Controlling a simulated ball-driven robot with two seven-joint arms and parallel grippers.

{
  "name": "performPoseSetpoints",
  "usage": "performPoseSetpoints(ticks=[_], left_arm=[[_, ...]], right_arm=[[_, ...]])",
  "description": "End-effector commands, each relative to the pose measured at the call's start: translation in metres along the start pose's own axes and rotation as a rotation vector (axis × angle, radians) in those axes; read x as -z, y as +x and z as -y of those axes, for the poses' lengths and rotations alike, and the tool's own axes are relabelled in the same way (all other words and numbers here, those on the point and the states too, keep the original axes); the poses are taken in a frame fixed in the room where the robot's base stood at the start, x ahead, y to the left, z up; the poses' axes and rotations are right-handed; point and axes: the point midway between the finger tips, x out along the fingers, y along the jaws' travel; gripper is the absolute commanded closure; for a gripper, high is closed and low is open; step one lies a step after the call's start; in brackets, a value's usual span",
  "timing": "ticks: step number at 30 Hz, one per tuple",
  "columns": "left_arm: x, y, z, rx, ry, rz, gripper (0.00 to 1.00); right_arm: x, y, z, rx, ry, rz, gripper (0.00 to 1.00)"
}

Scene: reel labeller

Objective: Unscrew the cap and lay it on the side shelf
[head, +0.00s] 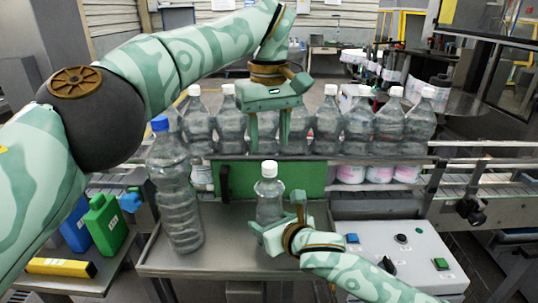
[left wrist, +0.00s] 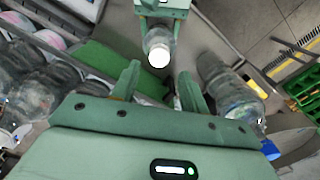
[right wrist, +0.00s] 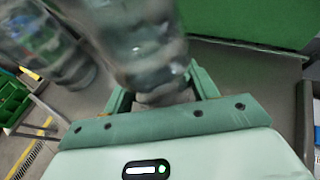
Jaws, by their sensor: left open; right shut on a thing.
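A small clear bottle (head: 268,204) with a white cap (head: 269,168) is upright over the metal table. My right gripper (head: 275,228) is shut on its lower body; the bottle (right wrist: 140,45) rises from its fingers in the right wrist view. I cannot tell whether its base touches the table. My left gripper (head: 268,138) is open and empty, pointing down above the cap. In the left wrist view, the cap (left wrist: 159,56) shows just beyond the spread fingers, apart from them. A low metal side shelf (head: 62,284) is at the lower left.
A tall blue-capped bottle (head: 177,200) stands left of the small bottle. Several white-capped bottles (head: 327,125) line the conveyor behind a green panel (head: 320,180). A control box (head: 395,250) is at right. Green (head: 104,225) and blue canisters and a yellow item occupy the left shelf.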

Motion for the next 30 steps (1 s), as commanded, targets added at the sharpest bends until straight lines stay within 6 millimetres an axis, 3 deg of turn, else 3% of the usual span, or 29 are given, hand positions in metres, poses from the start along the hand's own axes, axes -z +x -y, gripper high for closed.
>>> performPoseSetpoints(ticks=[3,9,20,24,25,30], left_arm=[[0.0,0.024,0.001,0.003,0.002,0.003,0.55],[0.0,0.048,0.0,0.001,0.0,0.0,0.55],[0.0,0.053,0.0,0.001,-0.002,0.0,0.55],[0.0,0.053,0.0,0.001,-0.002,0.0,0.94],[0.0,0.053,0.0,0.001,-0.002,0.0,1.0],[0.0,0.053,0.0,0.002,-0.043,-0.001,1.0]], right_arm=[[-0.001,0.0,0.0,0.0,0.0,0.002,1.0],[-0.001,0.0,0.0,-0.001,0.0,0.002,1.0],[-0.001,0.0,0.0,-0.001,0.0,0.002,1.0],[-0.001,0.0,0.0,0.0,0.001,0.002,1.0],[-0.001,0.0,0.0,0.0,0.001,0.002,1.0],[-0.001,0.0,0.0,0.0,0.002,0.002,1.0]])
